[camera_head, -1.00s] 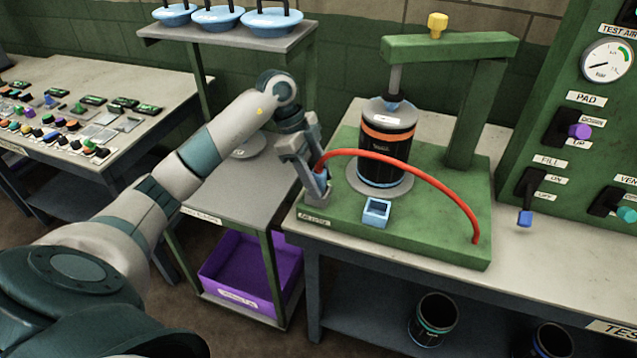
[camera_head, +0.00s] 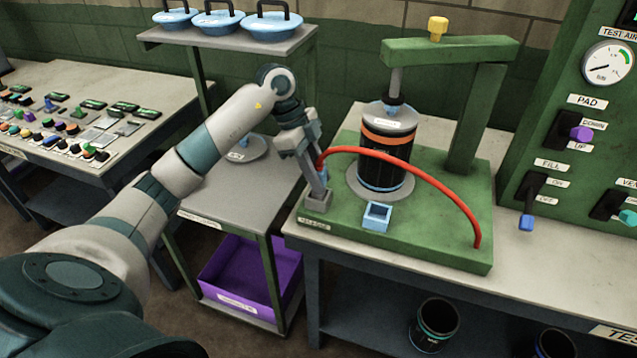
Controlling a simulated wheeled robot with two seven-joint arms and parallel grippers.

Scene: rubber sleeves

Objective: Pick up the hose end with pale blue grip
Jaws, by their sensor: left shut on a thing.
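The red hose (camera_head: 408,169) arches over the green base plate in front of the black cylinder. Its right end meets the plate at the right. Its left end with the blue grip (camera_head: 321,165) is at my left gripper (camera_head: 318,182), mostly hidden by the fingers. My left gripper is shut on this hose end, just above the left part of the plate. A grey block (camera_head: 318,201) sits on the plate just below the fingers. My right gripper is not in view.
The black cylinder with an orange band (camera_head: 385,150) stands under the green press frame (camera_head: 472,120). A small pale blue square holder (camera_head: 376,216) is on the plate. A control panel (camera_head: 590,130) rises at the right. A grey cart (camera_head: 225,195) stands at the left.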

